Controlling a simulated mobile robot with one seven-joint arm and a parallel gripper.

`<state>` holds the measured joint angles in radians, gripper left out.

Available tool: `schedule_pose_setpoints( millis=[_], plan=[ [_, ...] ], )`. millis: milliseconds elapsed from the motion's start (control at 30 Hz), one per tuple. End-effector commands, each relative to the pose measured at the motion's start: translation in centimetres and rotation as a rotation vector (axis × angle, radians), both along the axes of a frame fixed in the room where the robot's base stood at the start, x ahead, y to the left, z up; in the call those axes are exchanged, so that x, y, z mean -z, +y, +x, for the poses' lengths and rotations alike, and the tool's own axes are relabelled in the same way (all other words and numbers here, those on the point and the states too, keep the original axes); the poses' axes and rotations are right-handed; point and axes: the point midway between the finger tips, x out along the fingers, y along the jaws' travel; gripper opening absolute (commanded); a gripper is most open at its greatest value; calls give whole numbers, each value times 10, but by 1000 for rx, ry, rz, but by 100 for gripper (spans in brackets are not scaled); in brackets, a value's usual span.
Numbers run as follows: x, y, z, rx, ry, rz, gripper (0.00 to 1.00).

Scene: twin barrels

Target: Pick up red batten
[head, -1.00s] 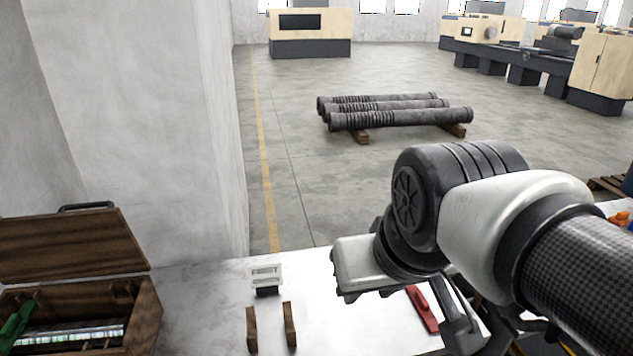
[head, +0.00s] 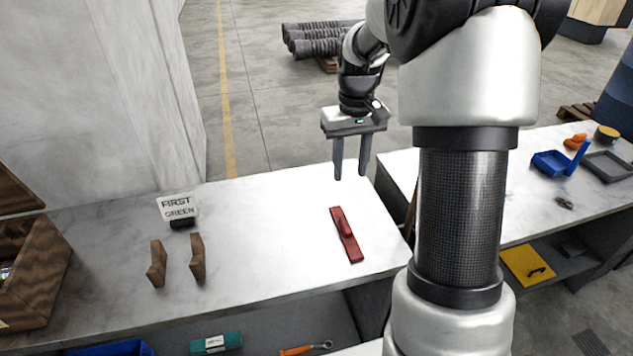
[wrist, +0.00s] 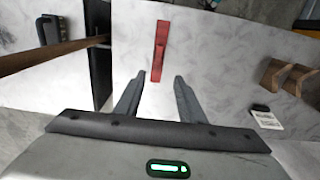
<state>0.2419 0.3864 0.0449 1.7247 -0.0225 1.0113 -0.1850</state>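The red batten (head: 346,237) lies flat on the white marbled bench, near its right end. It has a raised grip along its middle. In the wrist view the batten (wrist: 160,50) lies beyond the fingertips, roughly in line with the gap between them. My gripper (head: 350,175) is open and empty, above and behind the batten, with its fingers pointing down. The fingers (wrist: 153,80) are spread apart in the wrist view and touch nothing.
An open wooden box (head: 40,275) is at the far left. A second bench with a blue bin (head: 550,163) stands right, across a gap.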

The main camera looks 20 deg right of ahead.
Motion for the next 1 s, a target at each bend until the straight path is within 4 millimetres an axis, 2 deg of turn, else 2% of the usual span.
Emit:
schedule_pose_setpoints(
  millis=[33,267,600,1000],
  plan=[
    [10,-3,4,0,11,4,36],
    [45,-5,6,-1,24,7,36],
    [117,-5,5,0,24,7,36],
    [155,-4,5,-1,22,7,36]
  ],
)
